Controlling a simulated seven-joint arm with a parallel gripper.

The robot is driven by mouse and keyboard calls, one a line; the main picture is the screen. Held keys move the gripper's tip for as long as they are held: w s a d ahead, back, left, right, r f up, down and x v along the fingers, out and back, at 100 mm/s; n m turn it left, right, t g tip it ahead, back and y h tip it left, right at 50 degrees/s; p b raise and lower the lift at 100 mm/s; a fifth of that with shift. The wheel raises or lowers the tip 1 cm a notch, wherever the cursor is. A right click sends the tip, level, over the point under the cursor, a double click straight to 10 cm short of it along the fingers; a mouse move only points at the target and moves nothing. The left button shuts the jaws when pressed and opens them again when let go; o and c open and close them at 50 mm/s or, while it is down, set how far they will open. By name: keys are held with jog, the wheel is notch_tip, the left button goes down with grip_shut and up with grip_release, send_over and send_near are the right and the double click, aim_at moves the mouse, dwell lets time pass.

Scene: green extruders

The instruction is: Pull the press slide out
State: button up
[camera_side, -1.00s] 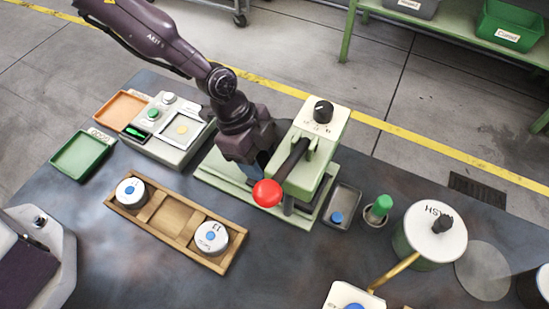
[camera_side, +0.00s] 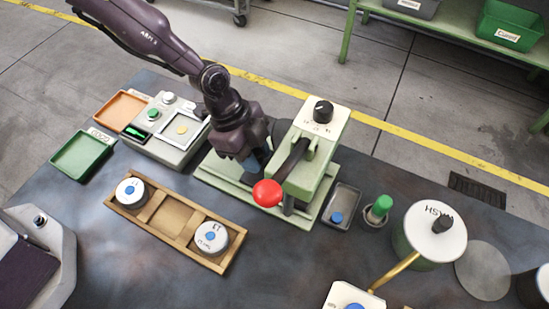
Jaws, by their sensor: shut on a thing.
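The green press (camera_side: 319,134) stands on its pale green base (camera_side: 222,172) in the middle of the table. Its dark lever with a red ball knob (camera_side: 267,193) points toward the front. My gripper (camera_side: 254,165) is low at the left side of the press, over the base and just behind the red knob. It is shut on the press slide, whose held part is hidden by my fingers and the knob.
A wooden tray (camera_side: 152,226) with two white-lidded round containers lies in front. A scale-like unit (camera_side: 168,131), an orange tray (camera_side: 119,108) and a green tray (camera_side: 83,156) are at left. A small metal tray (camera_side: 343,203), green-topped bottle (camera_side: 380,207) and WASH container (camera_side: 432,235) stand at right.

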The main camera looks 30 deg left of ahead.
jog(key=shift+w+a, duration=0.1)
jog(key=shift+a, duration=4.25)
jog(key=o, duration=0.7)
jog(key=shift+r, duration=0.1)
notch_tip(320, 180, up, 8)
jog(key=shift+r, duration=0.15)
